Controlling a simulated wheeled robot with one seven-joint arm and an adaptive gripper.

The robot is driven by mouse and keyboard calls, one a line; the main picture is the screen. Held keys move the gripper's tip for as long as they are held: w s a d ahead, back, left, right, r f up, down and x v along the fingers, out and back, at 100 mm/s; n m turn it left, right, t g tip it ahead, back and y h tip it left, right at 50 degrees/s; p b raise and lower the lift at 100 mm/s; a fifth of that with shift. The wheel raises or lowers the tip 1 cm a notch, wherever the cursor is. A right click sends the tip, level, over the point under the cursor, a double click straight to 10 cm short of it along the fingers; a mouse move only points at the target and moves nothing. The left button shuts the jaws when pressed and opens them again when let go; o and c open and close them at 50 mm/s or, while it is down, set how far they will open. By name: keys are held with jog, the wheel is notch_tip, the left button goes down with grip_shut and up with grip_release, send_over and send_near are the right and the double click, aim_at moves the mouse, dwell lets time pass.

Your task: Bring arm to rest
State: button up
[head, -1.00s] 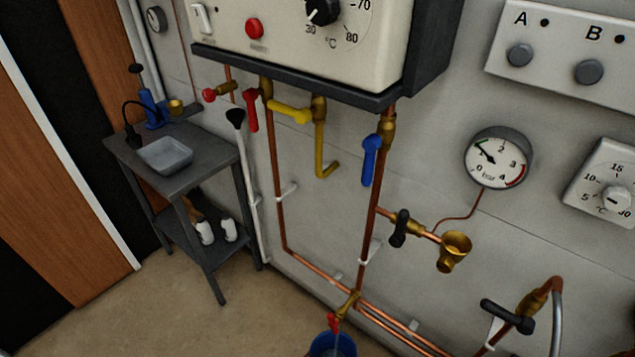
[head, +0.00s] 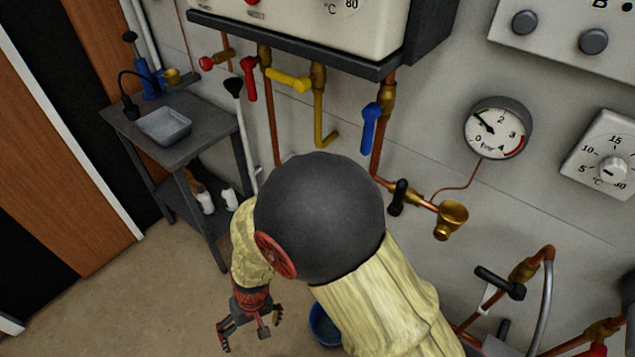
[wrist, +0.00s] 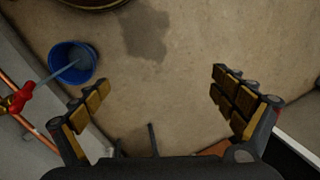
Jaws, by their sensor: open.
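My gripper (head: 250,332) hangs low over the floor in the head view, left of the blue bucket (head: 322,325). Its fingers are spread, with nothing between them. My arm comes up from the lower right, bends at a large dark joint and drops to the gripper, hiding the lower pipes and part of the bucket. In the wrist view my gripper (wrist: 160,92) is open over bare floor. The bucket (wrist: 72,62) is to its upper left, apart from the fingers. A pale blue streak runs from a red-handled tap (wrist: 18,98) into the bucket; whether it is water I cannot tell.
A grey side table (head: 190,145) with a tray (head: 165,127) stands at the left. Red, yellow and blue valve levers hang under the boiler (head: 300,12). Floor (head: 150,290) at lower left is clear.

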jog(key=d+r+m+t+h+p, duration=0.1)
jog(key=d+r+m+t, duration=0.5)
jog(key=d+r, duration=3)
notch_tip(320, 180, up, 2)
jog(key=shift+w+d+r+t+h+p, duration=0.25)
jog(key=shift+t+p, duration=0.2)
jog(key=shift+t, duration=0.25)
dwell(3.6)
